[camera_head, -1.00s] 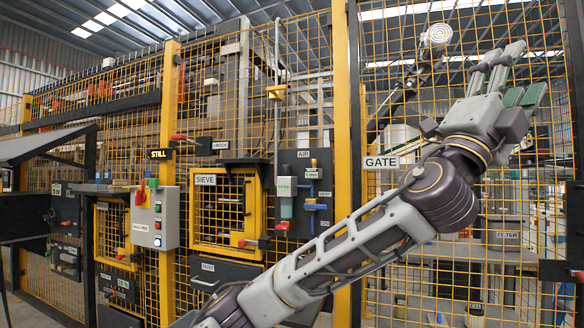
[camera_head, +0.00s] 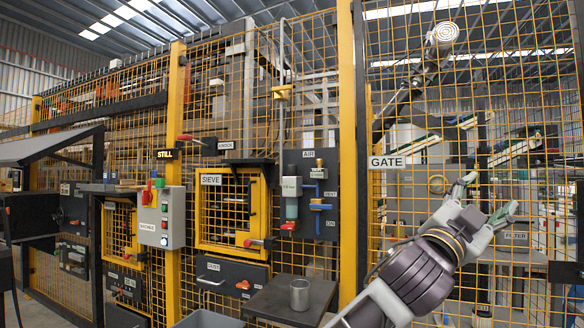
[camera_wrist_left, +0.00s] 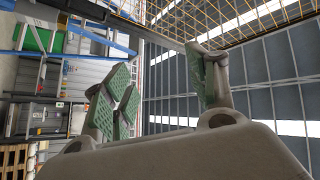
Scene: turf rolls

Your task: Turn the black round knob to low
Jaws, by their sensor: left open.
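I cannot pick out a black round knob for certain in these views. My left gripper (camera_head: 487,197) is in front of the GATE mesh at the right, open and empty, well apart from both panels. In the left wrist view its green-padded fingers (camera_wrist_left: 165,85) are spread with nothing between them. My right gripper is not in view.
A yellow mesh fence spans the scene. The SIEVE door frame (camera_head: 229,212) stands between the control box and AIR panel. A metal cup (camera_head: 299,294) stands on a dark shelf (camera_head: 265,300) below. A tilted dark hood (camera_head: 45,147) juts out at the left.

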